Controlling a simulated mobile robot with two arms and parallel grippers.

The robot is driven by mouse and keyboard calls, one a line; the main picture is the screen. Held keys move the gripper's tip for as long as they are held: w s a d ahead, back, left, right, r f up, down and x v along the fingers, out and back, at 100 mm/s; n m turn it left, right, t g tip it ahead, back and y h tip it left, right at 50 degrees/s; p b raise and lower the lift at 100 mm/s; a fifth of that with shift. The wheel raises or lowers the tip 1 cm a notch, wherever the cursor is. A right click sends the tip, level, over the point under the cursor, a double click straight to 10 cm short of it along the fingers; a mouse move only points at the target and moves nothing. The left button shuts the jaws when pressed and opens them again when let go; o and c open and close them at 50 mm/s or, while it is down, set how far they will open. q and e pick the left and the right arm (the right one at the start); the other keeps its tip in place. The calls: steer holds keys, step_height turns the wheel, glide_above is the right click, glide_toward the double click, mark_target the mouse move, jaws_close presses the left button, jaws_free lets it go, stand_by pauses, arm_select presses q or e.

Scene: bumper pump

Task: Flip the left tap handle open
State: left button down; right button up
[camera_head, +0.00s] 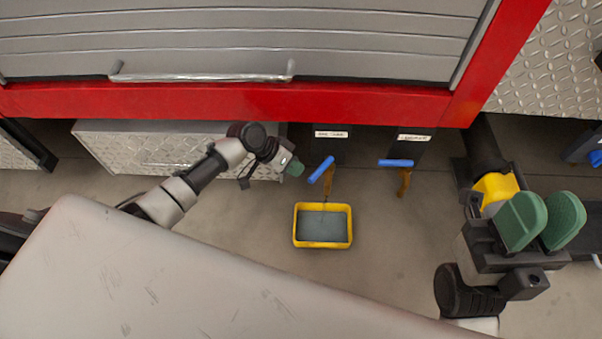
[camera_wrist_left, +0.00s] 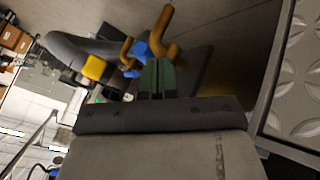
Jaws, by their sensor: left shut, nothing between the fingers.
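The left tap has a blue handle (camera_head: 321,169) set at a slant on a brass spout (camera_head: 327,186). The right tap has a blue handle (camera_head: 396,163) lying crosswise. My left gripper (camera_head: 296,168) is shut and empty, just left of the left handle. In the left wrist view, its green fingers (camera_wrist_left: 157,76) are together close by the near blue handle (camera_wrist_left: 141,49) and its brass spout (camera_wrist_left: 166,32); I cannot tell whether they touch. My right gripper (camera_head: 541,221) is open and empty, far right, away from the taps.
A yellow tray (camera_head: 297,240) with a dark grey inside stands on the floor below the left tap. A red frame (camera_head: 230,103) with a grey shutter runs above the taps. A metal tread-plate box (camera_head: 110,150) is behind my left arm. Floor right of the tray is clear.

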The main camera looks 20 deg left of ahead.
mark_target(321, 169)
arm_select(q)
steer(key=x, duration=0.2)
steer(key=shift+w+d+f+b, duration=0.1)
steer(key=shift+d+f+b, duration=0.1)
steer(key=shift+f+b, duration=0.15)
steer(key=shift+r, duration=0.1)
steer(key=shift+d+p, duration=0.15)
steer(key=shift+p, duration=0.45)
